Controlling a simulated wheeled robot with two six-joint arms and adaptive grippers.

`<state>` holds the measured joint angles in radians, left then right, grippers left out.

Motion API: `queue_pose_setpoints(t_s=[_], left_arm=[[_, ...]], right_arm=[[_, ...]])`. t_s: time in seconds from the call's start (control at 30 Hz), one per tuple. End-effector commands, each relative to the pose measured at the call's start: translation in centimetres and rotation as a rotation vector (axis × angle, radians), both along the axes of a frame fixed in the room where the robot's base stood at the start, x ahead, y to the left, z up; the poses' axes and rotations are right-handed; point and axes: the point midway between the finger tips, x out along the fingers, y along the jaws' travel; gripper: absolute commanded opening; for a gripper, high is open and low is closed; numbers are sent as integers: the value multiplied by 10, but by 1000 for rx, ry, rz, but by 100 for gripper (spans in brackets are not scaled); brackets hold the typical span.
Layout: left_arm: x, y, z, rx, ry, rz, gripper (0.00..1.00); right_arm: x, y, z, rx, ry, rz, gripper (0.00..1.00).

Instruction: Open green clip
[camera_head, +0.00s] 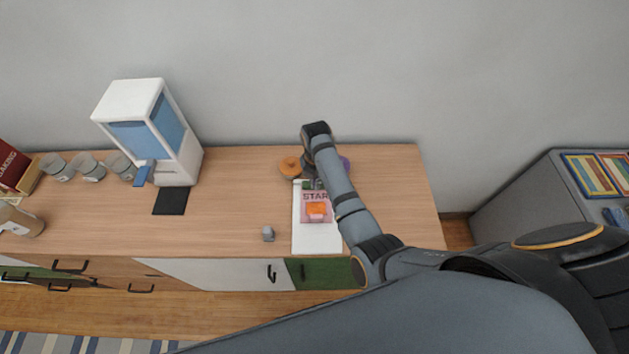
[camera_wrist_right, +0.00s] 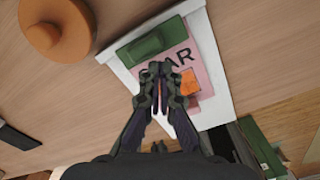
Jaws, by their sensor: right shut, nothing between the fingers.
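The green clip (camera_wrist_right: 158,41) sits across the top end of a white board (camera_wrist_right: 212,55) in the right wrist view. A pink sheet (camera_wrist_right: 203,76) with dark lettering lies on the board below the clip. In the head view the board (camera_head: 315,243) lies on the wooden cabinet top, and the clip is mostly hidden by my right arm. My right gripper (camera_wrist_right: 161,72) is shut and empty. Its fingertips appear over the sheet, just below the clip in the picture; I cannot tell whether they touch anything. My left gripper is not in view.
A white dispenser (camera_head: 150,125) stands further left. The cabinet top's right end is clear.

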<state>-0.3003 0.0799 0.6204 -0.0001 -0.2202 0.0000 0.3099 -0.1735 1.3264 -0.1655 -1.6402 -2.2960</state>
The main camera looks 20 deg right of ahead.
Motion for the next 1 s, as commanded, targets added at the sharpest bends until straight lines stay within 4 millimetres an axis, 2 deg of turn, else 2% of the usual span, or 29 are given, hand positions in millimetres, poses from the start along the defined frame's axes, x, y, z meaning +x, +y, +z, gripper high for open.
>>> queue_pose_setpoints(t_s=[0.77, 1.0], left_arm=[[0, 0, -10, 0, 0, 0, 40], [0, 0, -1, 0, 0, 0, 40]], right_arm=[[19, -6, -1, -1, -1, 0, 0], [15, -4, 3, 0, 0, 0, 0]])
